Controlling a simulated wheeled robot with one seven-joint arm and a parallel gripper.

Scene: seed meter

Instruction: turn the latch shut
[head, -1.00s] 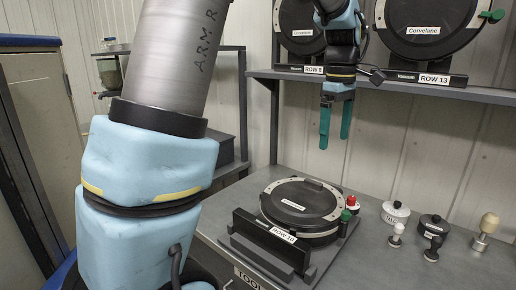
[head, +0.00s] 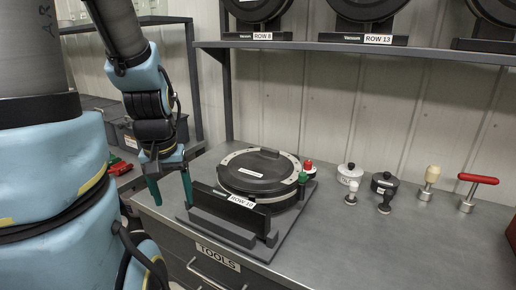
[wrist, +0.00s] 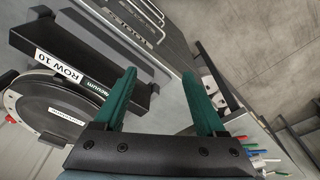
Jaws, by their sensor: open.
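The seed meter (head: 262,172) lies flat on the bench, a black disc in a pale ring behind a dark bar labelled ROW 10. A green latch-like piece (head: 303,178) and a red knob (head: 308,166) sit at its right edge. My gripper (head: 171,188) is open and empty, fingers pointing down, left of the meter and apart from it. In the wrist view, the open green fingers (wrist: 159,80) are beside the bar's end, with the meter (wrist: 55,115) at left. The green piece cannot be made out there.
A white-lidded pot (head: 345,170), a black pot (head: 384,182), small knobbed tools and a red T-handle (head: 478,180) stand to the right on the bench (head: 400,240). A shelf (head: 350,52) with more meters hangs above. The bench front is clear.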

